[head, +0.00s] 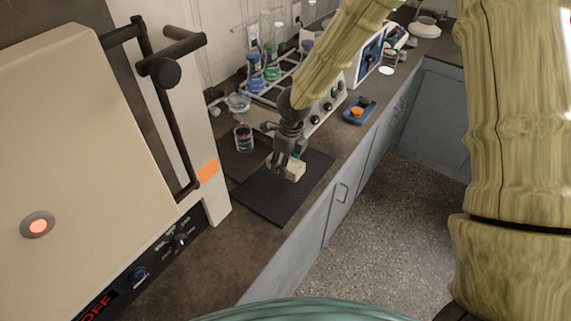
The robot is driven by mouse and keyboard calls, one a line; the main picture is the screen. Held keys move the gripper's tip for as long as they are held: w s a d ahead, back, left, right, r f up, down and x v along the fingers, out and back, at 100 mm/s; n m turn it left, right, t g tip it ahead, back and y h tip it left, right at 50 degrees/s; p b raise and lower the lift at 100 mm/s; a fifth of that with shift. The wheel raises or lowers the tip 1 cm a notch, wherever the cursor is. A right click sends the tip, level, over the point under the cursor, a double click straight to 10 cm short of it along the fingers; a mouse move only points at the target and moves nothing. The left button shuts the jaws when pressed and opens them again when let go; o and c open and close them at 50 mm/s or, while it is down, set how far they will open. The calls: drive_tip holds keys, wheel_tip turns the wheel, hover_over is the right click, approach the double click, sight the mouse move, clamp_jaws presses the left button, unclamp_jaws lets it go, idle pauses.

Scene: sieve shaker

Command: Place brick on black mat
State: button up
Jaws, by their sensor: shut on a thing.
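A pale cream brick (295,169) is at my gripper's fingertips over the black mat (266,202). The mat lies flat on the dark counter, near its front edge. My gripper (284,164) points down and is shut on the brick. The fingers hide part of the brick. From this angle I cannot tell whether the brick touches the mat or is held slightly above it.
A large cream oven-like machine (70,150) with dark handles stands at the left. A glass beaker (243,138) stands behind the mat. A rack of flasks (262,85) is further back. A blue tray (359,112) sits right along the counter. The mat's front part is bare.

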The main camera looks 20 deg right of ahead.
drive_tip(key=shift+w+d+f, duration=0.1)
drive_tip(key=shift+w, duration=0.3)
drive_tip(key=shift+f+p, duration=0.6)
drive_tip(key=shift+f, duration=1.1)
drive_tip(key=o, duration=1.2)
drive_tip(key=shift+f, duration=0.1)
drive_tip(key=r, duration=0.4)
drive_tip(key=r+b, duration=0.1)
drive_tip(key=r, duration=0.3)
drive_tip(key=s+d+r, duration=0.1)
drive_tip(key=r, duration=0.3)
drive_tip(key=shift+s+r, duration=0.1)
